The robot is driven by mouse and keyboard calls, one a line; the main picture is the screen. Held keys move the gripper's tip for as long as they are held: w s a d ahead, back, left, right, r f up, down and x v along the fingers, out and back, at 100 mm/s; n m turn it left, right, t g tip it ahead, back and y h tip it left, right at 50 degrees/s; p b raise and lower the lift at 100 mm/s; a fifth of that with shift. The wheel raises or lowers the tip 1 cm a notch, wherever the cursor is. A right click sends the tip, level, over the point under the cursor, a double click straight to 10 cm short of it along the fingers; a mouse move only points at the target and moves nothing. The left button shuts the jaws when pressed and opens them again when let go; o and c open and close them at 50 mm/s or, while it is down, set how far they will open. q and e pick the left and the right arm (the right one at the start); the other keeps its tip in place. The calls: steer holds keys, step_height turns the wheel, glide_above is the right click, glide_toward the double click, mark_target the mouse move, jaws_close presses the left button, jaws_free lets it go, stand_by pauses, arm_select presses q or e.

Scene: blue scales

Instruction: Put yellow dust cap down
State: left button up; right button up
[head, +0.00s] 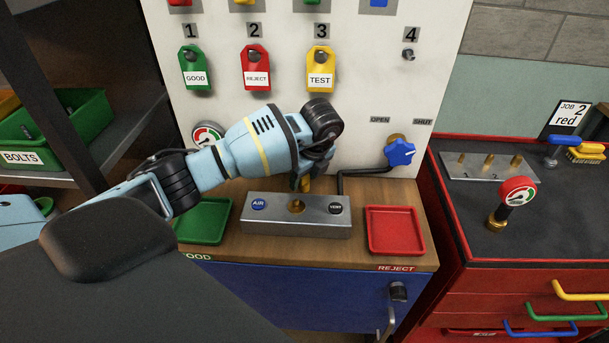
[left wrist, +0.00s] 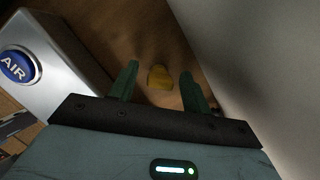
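The yellow dust cap (left wrist: 159,77) sits on the wooden bench top in the left wrist view. It is between the two fingers of my left gripper (left wrist: 160,84), with a gap on each side. A small yellow part at the fingers in the head view looks like the cap (head: 306,184), mostly hidden. My left gripper (head: 309,181) points down behind the metal test block, open and not closed on the cap. My right gripper does not show.
The metal block (head: 296,228) has an AIR button, a brass port and a VENT button. A green tray (head: 205,222) and a red tray (head: 395,230) flank it. The white panel (head: 290,95) with hanging tags rises close behind. A gauge (head: 515,193) stands on the red cabinet.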

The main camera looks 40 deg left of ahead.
arm_select(q)
steer(key=shift+r, duration=0.35)
steer(key=p+v, duration=0.1)
steer(key=v, duration=1)
steer(key=shift+r, duration=0.35)
